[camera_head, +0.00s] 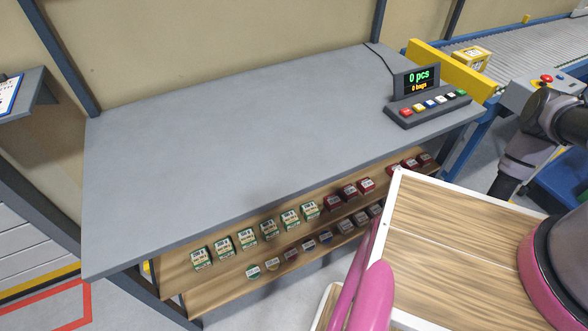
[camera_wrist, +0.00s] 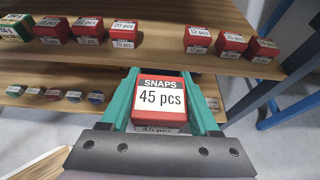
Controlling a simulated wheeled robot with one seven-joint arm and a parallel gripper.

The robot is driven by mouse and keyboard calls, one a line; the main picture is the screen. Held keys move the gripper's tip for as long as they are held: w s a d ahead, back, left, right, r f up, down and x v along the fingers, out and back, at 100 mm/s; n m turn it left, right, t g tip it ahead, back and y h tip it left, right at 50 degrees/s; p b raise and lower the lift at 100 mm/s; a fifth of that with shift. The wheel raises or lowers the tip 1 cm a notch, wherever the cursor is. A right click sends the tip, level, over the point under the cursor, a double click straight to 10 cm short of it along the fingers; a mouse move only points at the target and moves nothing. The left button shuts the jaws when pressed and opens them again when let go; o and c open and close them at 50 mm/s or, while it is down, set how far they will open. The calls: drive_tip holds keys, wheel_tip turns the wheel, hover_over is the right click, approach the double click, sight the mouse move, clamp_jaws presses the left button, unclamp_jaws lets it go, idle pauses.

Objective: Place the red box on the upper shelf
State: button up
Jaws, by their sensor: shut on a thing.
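My gripper (camera_wrist: 160,76) shows in the wrist view, its two teal fingers shut on the sides of a red box (camera_wrist: 160,84). The box's white label reads "SNAPS 45 pcs". It is held in front of the upper shelf (camera_wrist: 70,52), a wooden board carrying red boxes. Three red boxes (camera_wrist: 124,34) stand left of a bare gap and three more (camera_wrist: 232,45) stand right of it. The upper shelf also shows in the head view (camera_head: 172,268), below the grey table top. The gripper and held box cannot be made out in the head view.
The grey table top (camera_head: 240,130) is clear except for a counter display (camera_head: 418,80) with buttons at right. Green-white boxes (camera_head: 247,238) fill the shelf's left part. A lower shelf (camera_wrist: 45,78) holds small items. A white-rimmed wooden surface (camera_head: 450,220) fills the right foreground.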

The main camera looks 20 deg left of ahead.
drive_tip(key=shift+r, duration=0.1)
hover_over(377, 179)
drive_tip(key=shift+s+d, duration=0.2)
drive_tip(key=shift+d, duration=0.2)
drive_tip(key=shift+w+a, duration=0.35)
drive_tip(key=shift+a, duration=0.15)
drive_tip(key=shift+d+f, duration=0.15)
drive_tip(key=shift+f, duration=1.65)
drive_tip(key=shift+s+f, duration=0.1)
drive_tip(key=o, duration=1.1)
drive_tip(key=shift+o, duration=0.3)
